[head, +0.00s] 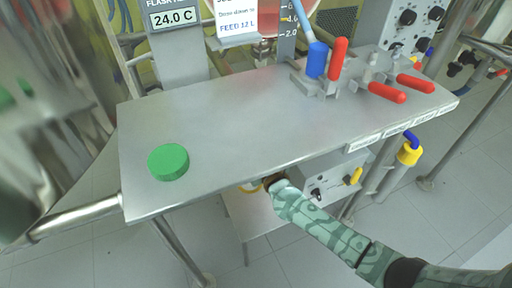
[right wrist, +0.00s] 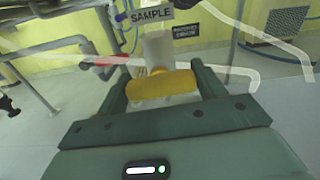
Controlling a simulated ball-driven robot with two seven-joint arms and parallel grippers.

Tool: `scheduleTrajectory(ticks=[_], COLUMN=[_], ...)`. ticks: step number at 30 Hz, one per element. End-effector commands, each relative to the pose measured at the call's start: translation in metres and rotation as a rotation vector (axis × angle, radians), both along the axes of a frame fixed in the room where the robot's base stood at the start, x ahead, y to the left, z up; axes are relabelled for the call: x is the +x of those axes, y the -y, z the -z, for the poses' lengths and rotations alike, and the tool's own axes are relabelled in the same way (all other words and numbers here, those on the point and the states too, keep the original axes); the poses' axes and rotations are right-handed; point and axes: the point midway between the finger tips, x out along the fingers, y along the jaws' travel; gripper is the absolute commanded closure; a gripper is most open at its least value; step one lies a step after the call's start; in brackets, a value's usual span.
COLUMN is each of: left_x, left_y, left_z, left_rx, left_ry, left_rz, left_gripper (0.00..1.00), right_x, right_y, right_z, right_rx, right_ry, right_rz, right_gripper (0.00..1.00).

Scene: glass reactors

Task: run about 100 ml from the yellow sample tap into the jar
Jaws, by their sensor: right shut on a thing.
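My right gripper (right wrist: 162,84) is shut on a rounded yellow piece (right wrist: 164,84) that spans the gap between its fingers. In the head view my right arm reaches under the metal table's front edge. A yellow curved edge (head: 250,188) shows just left of the gripper there; the tabletop hides the rest. The jar's contents and any liquid level cannot be made out. My left gripper is not seen.
A green disc (head: 168,162) lies on the metal tabletop (head: 225,120). Red handles (head: 386,92) and a blue one (head: 317,60) stand at its right. A grey box with a yellow knob (head: 353,176) sits below. Pale bent tubes (right wrist: 235,72) run near the right gripper.

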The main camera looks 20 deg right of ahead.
Motion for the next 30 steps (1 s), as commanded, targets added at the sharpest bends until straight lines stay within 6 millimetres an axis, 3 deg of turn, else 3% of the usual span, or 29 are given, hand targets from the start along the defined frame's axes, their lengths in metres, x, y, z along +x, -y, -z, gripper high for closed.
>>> scheduleTrajectory(ticks=[18, 30], left_x=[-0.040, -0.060], left_y=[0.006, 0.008], left_z=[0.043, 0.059], left_rx=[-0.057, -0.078], left_ry=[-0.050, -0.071], left_rz=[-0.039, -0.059], left_gripper=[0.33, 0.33], right_x=[0.000, -0.001], right_y=[-0.001, -0.002], right_z=[0.000, 0.001], right_rx=[-0.487, -0.718], right_ry=[0.016, 0.022], right_rz=[-0.001, -0.002], right_gripper=[0.54, 0.54])
